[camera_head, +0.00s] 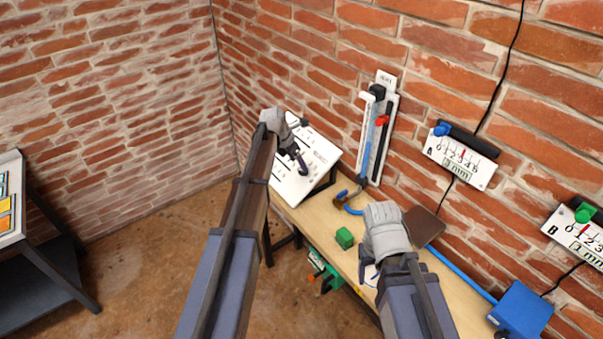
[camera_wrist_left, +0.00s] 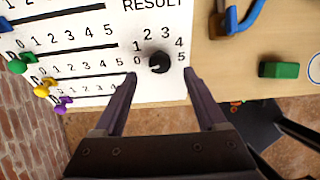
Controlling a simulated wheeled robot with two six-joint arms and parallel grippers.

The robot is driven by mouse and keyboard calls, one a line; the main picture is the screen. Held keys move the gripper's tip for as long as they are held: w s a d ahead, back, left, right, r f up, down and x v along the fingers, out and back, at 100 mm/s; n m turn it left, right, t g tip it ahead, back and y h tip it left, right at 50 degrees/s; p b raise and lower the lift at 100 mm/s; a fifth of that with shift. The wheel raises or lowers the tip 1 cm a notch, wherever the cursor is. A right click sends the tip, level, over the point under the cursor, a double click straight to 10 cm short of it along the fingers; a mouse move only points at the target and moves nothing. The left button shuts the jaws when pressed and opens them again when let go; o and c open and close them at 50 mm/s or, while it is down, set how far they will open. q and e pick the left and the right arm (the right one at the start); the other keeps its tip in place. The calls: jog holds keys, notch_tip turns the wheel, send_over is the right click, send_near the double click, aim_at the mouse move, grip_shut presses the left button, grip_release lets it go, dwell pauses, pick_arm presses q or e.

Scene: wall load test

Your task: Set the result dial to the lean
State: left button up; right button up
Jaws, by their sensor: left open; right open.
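The result dial (camera_wrist_left: 159,62) is a black round knob on a white panel (camera_wrist_left: 185,15), under the word RESULT and inside a scale from 0 to 5. I cannot tell which number it points to. My left gripper (camera_wrist_left: 158,72) is open, its fingers on either side of the dial in the picture; contact is not clear. In the head view my left gripper (camera_head: 300,168) is over the tilted panel (camera_head: 322,150). My right gripper (camera_head: 370,272) is low over the bench, its fingers mostly hidden. Wall gauges A (camera_head: 460,160) and B (camera_head: 577,236) have red pointers and small mm readouts.
The panel's left side has scales with green (camera_wrist_left: 17,66), yellow (camera_wrist_left: 42,92) and purple (camera_wrist_left: 63,105) knobs. A green block (camera_head: 344,238) lies on the wooden bench (camera_head: 312,215). A blue box (camera_head: 520,311) sits at the right; a vertical wall gauge (camera_head: 376,135) stands behind.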

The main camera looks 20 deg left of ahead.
aim_at(301, 172)
pick_arm(q)
jog(key=b+x, duration=0.3)
jog(key=x, duration=0.1)
jog(key=shift+w+f, duration=0.1)
jog(key=shift+f, duration=0.2)
grip_shut()
dwell(0.4)
